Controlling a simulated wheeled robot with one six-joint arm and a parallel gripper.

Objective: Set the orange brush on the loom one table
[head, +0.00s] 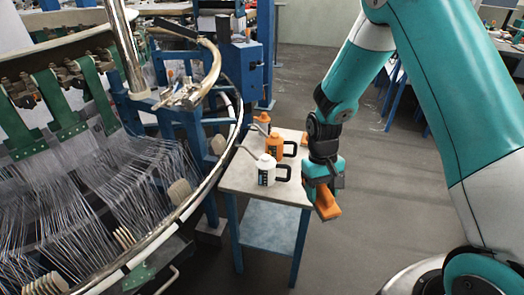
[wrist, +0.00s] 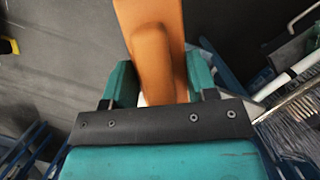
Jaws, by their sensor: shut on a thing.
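The orange brush (head: 327,205) is held in my gripper (head: 322,186), which hangs at the right front edge of a small table (head: 290,192) with a pale top and blue legs. In the head view the brush shows as an orange block pointing down, apparently just off the table's right side. In the wrist view the brush (wrist: 152,40) sticks out between the teal fingers of my gripper (wrist: 160,85). The fingers are closed on it. The table stands beside the loom; no label on it can be read.
A white oil can (head: 266,171) and an orange oil can (head: 274,148) stand on the table, with another orange can (head: 262,122) behind. The circular loom's curved rail (head: 165,232) runs along the left. The table's front right part is bare. Open floor (head: 350,235) lies to the right.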

